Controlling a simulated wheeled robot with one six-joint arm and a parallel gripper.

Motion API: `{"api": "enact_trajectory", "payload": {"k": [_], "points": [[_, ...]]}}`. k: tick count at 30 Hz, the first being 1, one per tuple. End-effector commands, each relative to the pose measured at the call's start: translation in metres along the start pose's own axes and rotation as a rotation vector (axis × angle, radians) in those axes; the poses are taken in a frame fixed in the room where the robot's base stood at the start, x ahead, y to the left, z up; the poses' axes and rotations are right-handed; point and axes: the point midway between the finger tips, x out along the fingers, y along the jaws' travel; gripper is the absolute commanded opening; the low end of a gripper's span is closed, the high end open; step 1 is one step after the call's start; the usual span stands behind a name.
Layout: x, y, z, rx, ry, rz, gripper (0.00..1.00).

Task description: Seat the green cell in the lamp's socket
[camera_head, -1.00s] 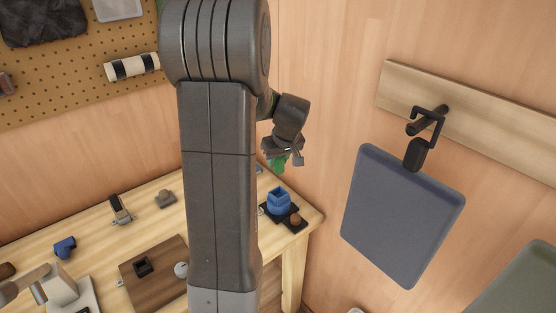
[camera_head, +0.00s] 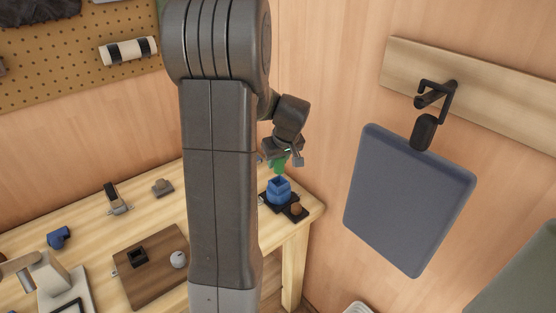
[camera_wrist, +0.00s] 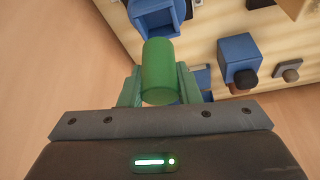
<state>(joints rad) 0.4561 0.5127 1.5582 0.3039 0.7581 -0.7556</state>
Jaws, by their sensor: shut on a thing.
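My gripper (camera_head: 281,152) is shut on the green cell (camera_head: 280,165); the wrist view shows this cylinder (camera_wrist: 160,72) between its green fingers (camera_wrist: 160,88). The cell points down, just above an open-topped blue box (camera_head: 278,189) on a black base at the table's right end. In the wrist view the blue box (camera_wrist: 157,16) lies just beyond the cell's far end; whether they touch I cannot tell. A brown board (camera_head: 135,283) carries a black square holder (camera_head: 138,258) and a white dome (camera_head: 179,260). I cannot tell for certain which is the lamp's socket.
A brown knob (camera_head: 296,208) sits beside the blue box on the black base. A blue fitting (camera_head: 59,237) and a grey piece (camera_head: 162,187) lie further left on the table (camera_head: 225,210). A blue-grey panel (camera_head: 410,200) hangs on the right wall. My arm hides the middle.

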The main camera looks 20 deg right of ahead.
Motion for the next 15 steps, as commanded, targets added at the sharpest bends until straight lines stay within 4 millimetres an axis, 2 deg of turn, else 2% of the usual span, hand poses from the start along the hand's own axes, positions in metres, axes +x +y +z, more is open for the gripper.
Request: {"api": "enact_trajectory", "payload": {"k": [15], "points": [[0.0029, 0.0001, 0.0011, 0.000, 0.000, 0.000, 0.00]]}}
